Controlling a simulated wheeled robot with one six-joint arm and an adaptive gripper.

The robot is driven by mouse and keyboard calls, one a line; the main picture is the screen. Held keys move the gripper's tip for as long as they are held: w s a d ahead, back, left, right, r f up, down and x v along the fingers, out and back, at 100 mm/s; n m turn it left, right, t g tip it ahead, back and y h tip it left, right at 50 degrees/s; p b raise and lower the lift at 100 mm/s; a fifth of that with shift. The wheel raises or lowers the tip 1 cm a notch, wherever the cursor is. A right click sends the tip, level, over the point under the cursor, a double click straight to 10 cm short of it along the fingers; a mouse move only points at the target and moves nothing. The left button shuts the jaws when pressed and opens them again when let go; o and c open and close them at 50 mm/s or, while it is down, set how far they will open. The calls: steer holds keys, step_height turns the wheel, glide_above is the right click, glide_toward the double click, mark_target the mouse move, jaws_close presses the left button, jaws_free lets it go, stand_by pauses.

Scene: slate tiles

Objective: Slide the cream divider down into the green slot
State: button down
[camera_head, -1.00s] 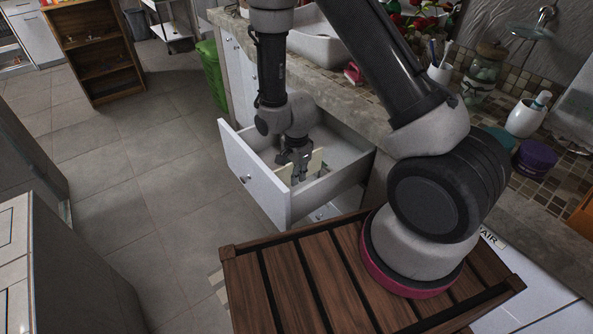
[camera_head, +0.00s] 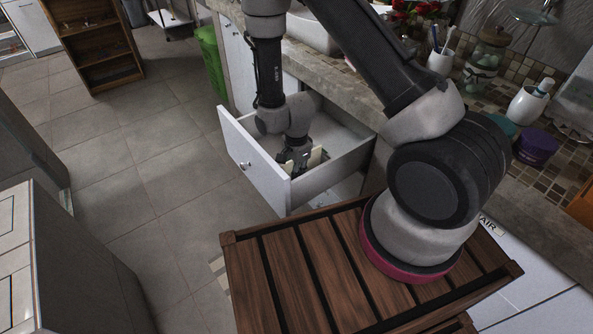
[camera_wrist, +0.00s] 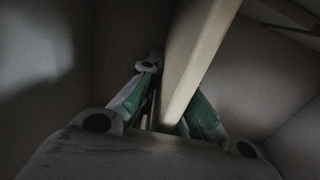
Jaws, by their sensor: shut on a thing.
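The cream divider (camera_head: 315,157) is partly visible beside my gripper (camera_head: 294,165), inside the open white drawer (camera_head: 253,172). My gripper is shut on the divider and points down into the drawer. In the wrist view the divider (camera_wrist: 193,62) is a long pale bar running from the jaws to the top edge, tilted in the picture. Green patches show on both sides of it.
The drawer's front panel and side walls stand close around my gripper. The stone counter (camera_head: 352,88) overhangs behind it. A slatted wooden surface (camera_head: 300,270) is in front. A green bin (camera_head: 212,60) stands beyond the drawer, and the tiled floor at left is clear.

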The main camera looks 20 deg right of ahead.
steer(key=c, duration=1.5)
jaws_free()
steer(key=shift+r, duration=0.1)
